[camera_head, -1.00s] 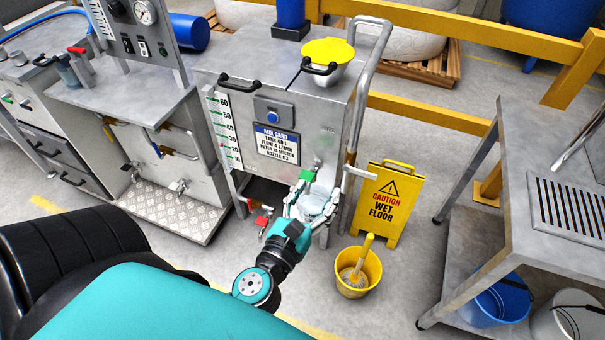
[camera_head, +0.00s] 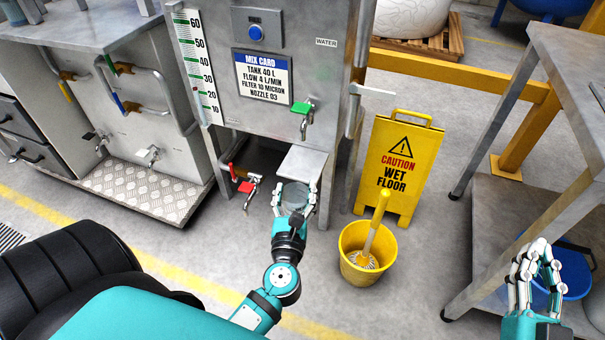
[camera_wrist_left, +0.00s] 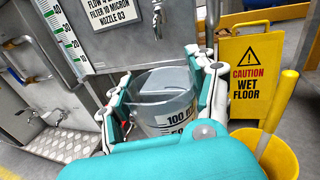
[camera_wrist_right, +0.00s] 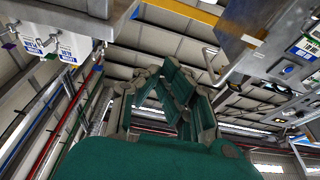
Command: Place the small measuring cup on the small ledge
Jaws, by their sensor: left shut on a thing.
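The small measuring cup (camera_head: 295,198) is clear grey plastic with printed marks, and its rim faces up in the left wrist view (camera_wrist_left: 165,100). My left gripper (camera_head: 293,190) is shut on it, with fingers on both sides (camera_wrist_left: 165,78). The small ledge (camera_head: 302,163) is a bare grey plate low on the front of the tank cabinet, under the green-handled tap (camera_head: 304,110). The cup is at its near edge in the head view; I cannot tell whether they touch. My right gripper (camera_head: 535,250) is far right, apparently empty; its fingertips lean close together.
A red-handled valve (camera_head: 246,187) is just left of the cup. A yellow bucket with a brush (camera_head: 358,276) and a wet-floor sign (camera_head: 398,170) stand to the right. A metal table (camera_head: 575,60) is at far right.

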